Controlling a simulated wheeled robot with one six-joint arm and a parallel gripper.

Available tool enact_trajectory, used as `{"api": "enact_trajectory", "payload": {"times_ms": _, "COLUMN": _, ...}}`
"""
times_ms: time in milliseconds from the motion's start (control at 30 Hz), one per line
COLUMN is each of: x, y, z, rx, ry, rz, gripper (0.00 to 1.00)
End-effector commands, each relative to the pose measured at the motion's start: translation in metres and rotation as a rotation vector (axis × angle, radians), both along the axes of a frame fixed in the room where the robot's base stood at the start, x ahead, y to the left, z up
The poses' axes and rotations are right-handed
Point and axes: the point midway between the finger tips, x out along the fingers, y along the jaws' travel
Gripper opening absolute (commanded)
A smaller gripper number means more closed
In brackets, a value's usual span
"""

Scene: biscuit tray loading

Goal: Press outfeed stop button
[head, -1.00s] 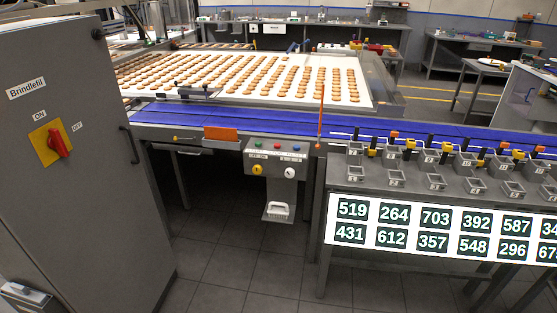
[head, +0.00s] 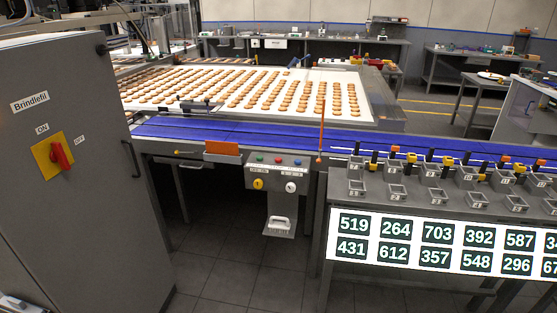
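A grey control box (head: 276,175) hangs below the front edge of the blue conveyor in the head view. Its top face carries a green button (head: 260,157), a red button (head: 278,161) and a blue button (head: 298,162). Its front has a yellow knob (head: 258,184) and a white knob (head: 290,187). The labels on the box are too small to read, so I cannot tell which button is the outfeed stop. My gripper is not in view.
A grey cabinet (head: 70,220) with a red and yellow switch (head: 60,156) stands close on the left. A blue conveyor (head: 240,134) runs behind the box, with biscuits beyond. A rack with a number board (head: 440,241) stands right. Floor (head: 230,287) is clear between.

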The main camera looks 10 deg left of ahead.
Motion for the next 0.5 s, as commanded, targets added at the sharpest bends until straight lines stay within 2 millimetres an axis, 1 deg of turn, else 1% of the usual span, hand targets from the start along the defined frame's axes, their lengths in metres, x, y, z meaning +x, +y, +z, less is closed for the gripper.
{"api": "enact_trajectory", "payload": {"times_ms": 33, "x": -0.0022, "y": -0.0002, "z": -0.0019, "rx": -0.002, "ry": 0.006, "rz": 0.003, "gripper": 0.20}}
{"api": "enact_trajectory", "payload": {"times_ms": 267, "x": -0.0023, "y": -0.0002, "z": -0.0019, "rx": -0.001, "ry": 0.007, "rz": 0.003, "gripper": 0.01}}
{"api": "enact_trajectory", "payload": {"times_ms": 300, "x": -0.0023, "y": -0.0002, "z": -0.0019, "rx": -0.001, "ry": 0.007, "rz": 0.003, "gripper": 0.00}}
{"api": "enact_trajectory", "payload": {"times_ms": 500, "x": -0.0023, "y": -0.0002, "z": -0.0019, "rx": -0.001, "ry": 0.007, "rz": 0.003, "gripper": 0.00}}
